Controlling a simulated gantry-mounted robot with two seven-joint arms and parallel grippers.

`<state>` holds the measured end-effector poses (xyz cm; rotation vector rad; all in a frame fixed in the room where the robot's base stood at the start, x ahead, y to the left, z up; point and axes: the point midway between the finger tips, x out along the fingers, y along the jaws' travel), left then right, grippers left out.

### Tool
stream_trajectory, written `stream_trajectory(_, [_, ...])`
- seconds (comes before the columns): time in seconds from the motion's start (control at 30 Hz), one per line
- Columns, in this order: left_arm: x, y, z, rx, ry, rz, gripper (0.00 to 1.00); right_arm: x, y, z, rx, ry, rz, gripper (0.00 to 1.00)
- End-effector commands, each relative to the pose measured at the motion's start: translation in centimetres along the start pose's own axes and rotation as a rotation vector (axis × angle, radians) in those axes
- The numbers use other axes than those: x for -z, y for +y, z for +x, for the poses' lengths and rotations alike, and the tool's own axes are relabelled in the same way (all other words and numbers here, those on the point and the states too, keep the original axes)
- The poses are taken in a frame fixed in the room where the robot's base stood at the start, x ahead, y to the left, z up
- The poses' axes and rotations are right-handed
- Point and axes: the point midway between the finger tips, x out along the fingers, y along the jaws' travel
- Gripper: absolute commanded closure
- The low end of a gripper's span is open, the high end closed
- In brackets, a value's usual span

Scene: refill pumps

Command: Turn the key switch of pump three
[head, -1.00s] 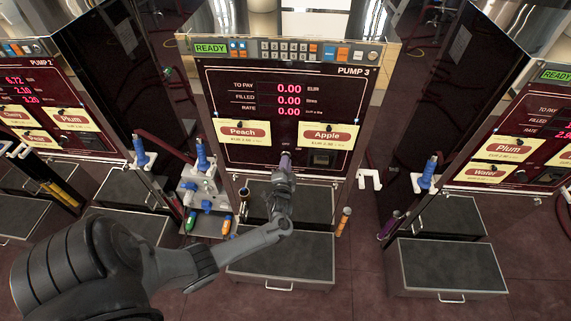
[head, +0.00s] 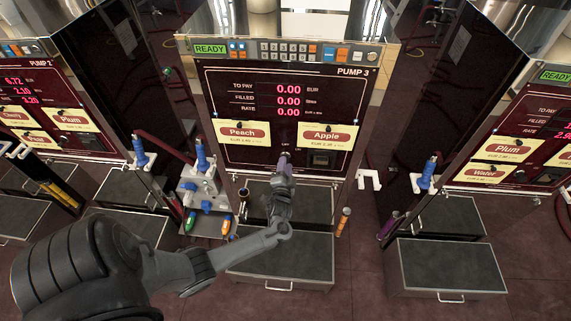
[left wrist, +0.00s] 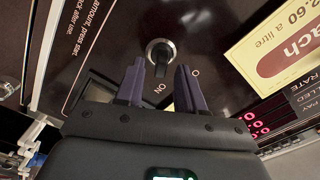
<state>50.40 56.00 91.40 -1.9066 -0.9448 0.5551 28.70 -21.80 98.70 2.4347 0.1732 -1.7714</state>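Pump three (head: 285,118) stands in the middle of the head view, with "PUMP 3" and zero readings on its dark red panel. Its key switch (left wrist: 161,52) shows in the left wrist view as a round metal ring with a dark key handle. The labels "ON" and "O" are printed beside it. My left gripper (head: 285,157) is in front of the panel's lower middle and hides the switch in the head view. In the left wrist view, its fingers (left wrist: 161,70) are apart, one on each side of the key handle, with visible gaps. My right gripper is not in view.
A Peach card (head: 243,132) and an Apple card (head: 325,135) flank the switch area. A grey block with blue-handled valves (head: 200,185) stands left of the pump. A white hook (head: 369,180) sticks out at its right. A grey-topped drawer box (head: 285,258) is below.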

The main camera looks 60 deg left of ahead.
Motion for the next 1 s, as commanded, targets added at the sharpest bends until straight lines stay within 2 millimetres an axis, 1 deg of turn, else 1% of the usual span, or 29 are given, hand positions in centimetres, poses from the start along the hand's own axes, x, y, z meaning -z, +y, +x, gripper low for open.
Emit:
stream_trajectory(0.03, [0.0, 0.0, -0.9, -0.003, 0.000, 0.000, 0.62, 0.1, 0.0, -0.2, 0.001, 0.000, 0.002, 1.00])
stream_trajectory(0.3, [-0.1, 0.1, -5.5, -0.004, -0.002, 0.001, 0.62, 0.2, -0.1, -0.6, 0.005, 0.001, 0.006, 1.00])
stream_trajectory(0.5, [-0.1, 0.1, -8.1, -0.003, -0.001, 0.001, 0.62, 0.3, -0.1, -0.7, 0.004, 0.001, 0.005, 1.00])
stream_trajectory(0.7, [-0.1, 0.0, -9.2, -0.002, -0.001, 0.001, 0.62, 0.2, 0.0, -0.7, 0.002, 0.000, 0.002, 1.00])
stream_trajectory(1.0, [-0.1, 0.0, -9.3, -0.002, -0.001, 0.002, 0.62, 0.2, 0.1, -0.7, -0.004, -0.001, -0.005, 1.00])
